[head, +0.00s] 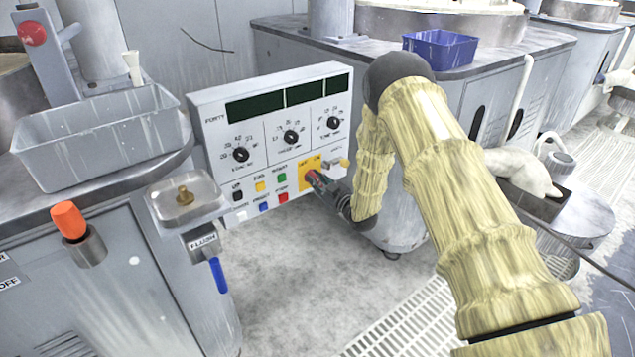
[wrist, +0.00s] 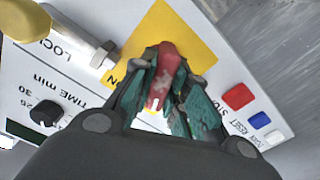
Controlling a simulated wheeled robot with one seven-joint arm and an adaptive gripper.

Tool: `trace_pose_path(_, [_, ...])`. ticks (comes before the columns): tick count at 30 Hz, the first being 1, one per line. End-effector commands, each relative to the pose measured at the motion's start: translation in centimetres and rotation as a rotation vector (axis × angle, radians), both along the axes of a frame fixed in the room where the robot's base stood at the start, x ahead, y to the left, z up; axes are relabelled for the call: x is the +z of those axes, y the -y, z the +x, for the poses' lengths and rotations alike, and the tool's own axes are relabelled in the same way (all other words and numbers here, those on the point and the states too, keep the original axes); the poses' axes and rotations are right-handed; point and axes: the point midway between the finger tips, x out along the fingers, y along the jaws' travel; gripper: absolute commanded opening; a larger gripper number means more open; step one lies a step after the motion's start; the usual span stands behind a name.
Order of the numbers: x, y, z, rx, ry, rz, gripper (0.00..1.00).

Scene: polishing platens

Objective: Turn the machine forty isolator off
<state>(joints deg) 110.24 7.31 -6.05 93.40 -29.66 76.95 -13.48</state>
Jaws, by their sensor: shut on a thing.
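The grey control panel (head: 214,121) marked FORTY stands in the middle of the head view. Its yellow isolator plate (head: 307,185) is at the lower right of the panel and also shows in the wrist view (wrist: 178,28). The red isolator handle (wrist: 165,70) is in front of this plate. My gripper (head: 318,181) is at the plate, and in the wrist view its green-padded fingers (wrist: 163,92) are shut on the red handle, one on each side. The fingers hide part of the handle and plate lettering, so I cannot tell its exact position.
A yellow-tipped metal lock pin (wrist: 75,38) sticks out beside the plate; it also shows in the head view (head: 344,163). Several coloured buttons (head: 281,187) lie left of my gripper. A grey tub (head: 95,140), orange knob (head: 68,219) and blue flush lever (head: 217,274) are further left.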

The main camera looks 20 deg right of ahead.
Motion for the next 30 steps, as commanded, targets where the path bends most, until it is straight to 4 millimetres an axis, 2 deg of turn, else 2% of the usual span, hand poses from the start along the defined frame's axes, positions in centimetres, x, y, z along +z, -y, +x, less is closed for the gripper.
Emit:
trace_pose_path(13, [-0.11,-0.15,-0.04,0.002,0.101,-0.279,0.00])
trace_pose_path(30, [-0.13,-0.12,-0.09,0.001,0.128,-0.354,0.00])
